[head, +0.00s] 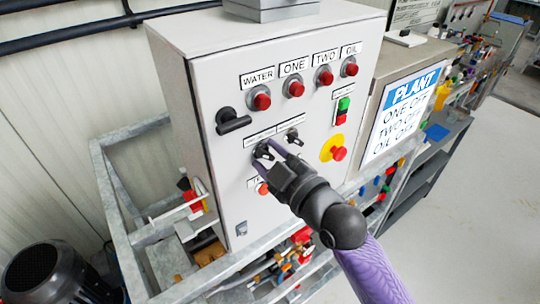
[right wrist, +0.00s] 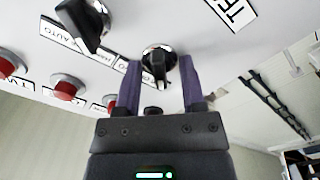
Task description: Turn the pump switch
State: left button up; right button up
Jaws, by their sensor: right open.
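A grey control cabinet (head: 290,90) carries two small black rotary switches side by side. My right gripper (head: 268,151) is open at the left switch (head: 262,150), its purple fingers pointing at the panel. In the right wrist view, my right gripper's fingers (right wrist: 160,62) stand on either side of this switch's black knob (right wrist: 157,65), with gaps at both sides. The right switch (head: 293,136) is clear of the gripper. It appears to be the black knob (right wrist: 85,22) at the upper left in the right wrist view. The small switch labels are not fully readable. My left gripper is not in view.
Red lamps (head: 262,101) line the panel top. A black handle (head: 232,121) sits left of the switches, a red emergency button (head: 337,153) on yellow to their right. A red button (head: 262,188) is below. A PLANT sign (head: 403,108) is at right.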

grip_shut()
dwell(0.3)
jog(key=m+p, duration=0.2)
jog(key=m, duration=0.1)
jog(key=shift+r+m, duration=0.1)
jog(key=shift+m, duration=0.3)
jog(key=m+p, duration=0.2)
jog(key=m, duration=0.2)
jog(key=shift+m, duration=0.3)
jog(key=m+p, duration=0.1)
jog(key=m, duration=0.3)
jog(key=shift+m+p, duration=0.3)
jog(key=m, duration=0.4)
jog(key=shift+m+p, duration=0.3)
jog(key=shift+p, duration=0.1)
